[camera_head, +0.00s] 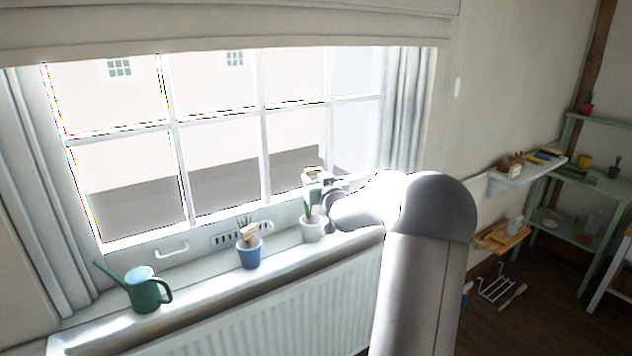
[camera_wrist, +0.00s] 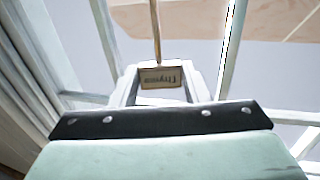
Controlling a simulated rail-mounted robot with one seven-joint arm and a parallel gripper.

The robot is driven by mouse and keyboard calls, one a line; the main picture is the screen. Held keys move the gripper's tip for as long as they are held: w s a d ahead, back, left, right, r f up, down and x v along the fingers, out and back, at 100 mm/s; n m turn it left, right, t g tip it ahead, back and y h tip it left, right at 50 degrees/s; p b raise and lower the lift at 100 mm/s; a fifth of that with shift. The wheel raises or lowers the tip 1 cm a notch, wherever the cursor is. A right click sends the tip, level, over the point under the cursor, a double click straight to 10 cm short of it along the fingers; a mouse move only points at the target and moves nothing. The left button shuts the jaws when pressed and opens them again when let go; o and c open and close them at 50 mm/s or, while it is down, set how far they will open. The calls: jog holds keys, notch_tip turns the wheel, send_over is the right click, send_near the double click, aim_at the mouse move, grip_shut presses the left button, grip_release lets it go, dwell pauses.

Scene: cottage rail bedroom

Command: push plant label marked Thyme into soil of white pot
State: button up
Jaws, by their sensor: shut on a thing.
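The plant label marked Thyme (camera_wrist: 161,77) is between the two fingertips of my gripper (camera_wrist: 158,85) in the wrist view. Its lettering appears upside down, and its thin brown stake runs to the picture's top edge. My gripper is shut on the label's plate. In the head view my gripper (camera_head: 316,180) is above the white pot (camera_head: 313,231), close to the window. The white pot stands on the sill with a green plant in it. Its soil is hidden, and I cannot tell where the stake's tip is. The white pot cannot be made out in the wrist view.
A blue pot (camera_head: 249,256) with a plant and a pale label-like piece stands left of the white pot on the sill (camera_head: 205,292). A green watering can (camera_head: 145,291) is further left. Window panes (camera_head: 215,160) are close behind; a radiator (camera_head: 265,318) is below.

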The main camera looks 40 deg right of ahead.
jog(key=shift+f+b, duration=2.45)
jog(key=shift+f, duration=0.5)
jog(key=shift+f+b, duration=0.15)
jog(key=shift+b, duration=0.6)
jog(key=shift+a+f+b, duration=0.1)
jog(key=shift+f+b, duration=0.2)
jog(key=shift+f+b, duration=2.05)
jog(key=shift+f, duration=0.35)
jog(key=o, duration=1.2)
jog(key=shift+o, duration=0.2)
jog(key=v, duration=1.7)
jog(key=shift+s, duration=0.2)
jog(key=shift+w+a+r, duration=0.1)
